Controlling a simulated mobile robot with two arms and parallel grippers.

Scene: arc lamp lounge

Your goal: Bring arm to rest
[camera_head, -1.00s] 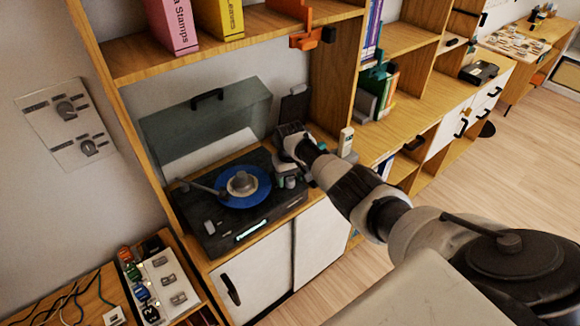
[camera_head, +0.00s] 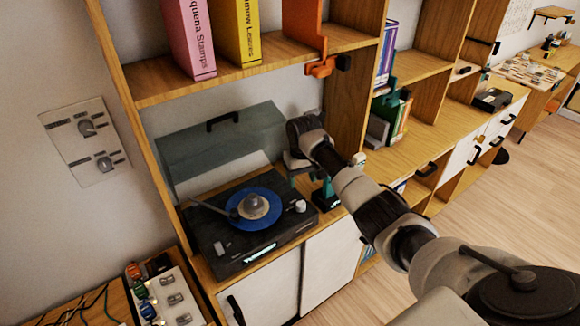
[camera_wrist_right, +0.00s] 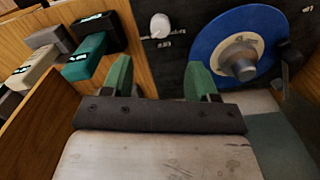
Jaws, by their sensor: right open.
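My right arm comes in from the lower right in the head view. Its gripper (camera_head: 306,178) hangs above the right end of the black turntable (camera_head: 215,258), partly hidden by its own wrist. In the right wrist view the two green fingers (camera_wrist_right: 160,78) stand apart with nothing between them. The turntable's white knob (camera_wrist_right: 160,25) and the blue record (camera_wrist_right: 205,35) lie beyond them. The blue record (camera_head: 240,220) sits on the platter, with the tonearm reaching toward it. My left gripper is out of view.
The turntable's clear lid (camera_head: 215,145) stands open behind it. A shelf (camera_head: 215,82) with pink and yellow binders runs above. A teal block (camera_wrist_right: 85,58) and other small blocks stand beside the turntable. Open floor (camera_head: 510,210) lies at the right.

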